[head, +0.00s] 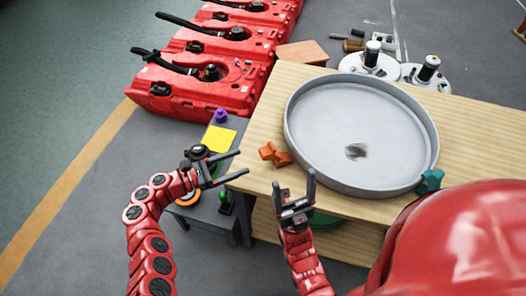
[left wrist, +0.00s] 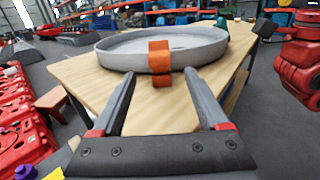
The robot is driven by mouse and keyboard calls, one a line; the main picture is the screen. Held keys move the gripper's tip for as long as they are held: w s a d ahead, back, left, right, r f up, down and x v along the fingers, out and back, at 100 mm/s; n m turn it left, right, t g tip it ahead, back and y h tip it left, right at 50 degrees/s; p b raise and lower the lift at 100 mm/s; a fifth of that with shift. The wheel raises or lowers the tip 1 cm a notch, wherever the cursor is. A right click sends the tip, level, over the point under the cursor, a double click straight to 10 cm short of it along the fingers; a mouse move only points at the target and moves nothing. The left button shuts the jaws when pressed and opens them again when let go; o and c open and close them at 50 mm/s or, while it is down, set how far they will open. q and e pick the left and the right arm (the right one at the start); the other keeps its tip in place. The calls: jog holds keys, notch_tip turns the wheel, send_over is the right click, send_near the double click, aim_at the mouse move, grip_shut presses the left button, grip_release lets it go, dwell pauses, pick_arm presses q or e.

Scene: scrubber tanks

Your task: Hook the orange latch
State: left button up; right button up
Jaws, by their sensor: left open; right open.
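The orange latch (head: 274,155) sits at the near left side of a round grey tank lid or pan (head: 432,140) on a wooden table. In the left wrist view the orange latch (left wrist: 159,62) stands against the pan's outer wall, straight ahead and centred between my fingers. My left gripper (head: 243,162) is open and empty, just left of the latch, its fingers pointing at it with a gap between. My right gripper (head: 294,180) is open and empty, pointing up near the table's front edge, below the latch in the picture.
A teal latch (head: 430,181) sits at the pan's right side. A grey side stand (head: 212,212) with a yellow sheet (head: 219,139) and purple knob (head: 221,115) is left of the table (head: 262,112). Red tanks (head: 200,82) line the back left. Floor is clear at far left.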

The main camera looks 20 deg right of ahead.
aim_at(261, 154)
pick_arm(q)
jog(key=d, duration=0.6)
jog(key=w+d, duration=0.1)
jog(key=d, duration=0.2)
grip_shut()
dwell(1.2)
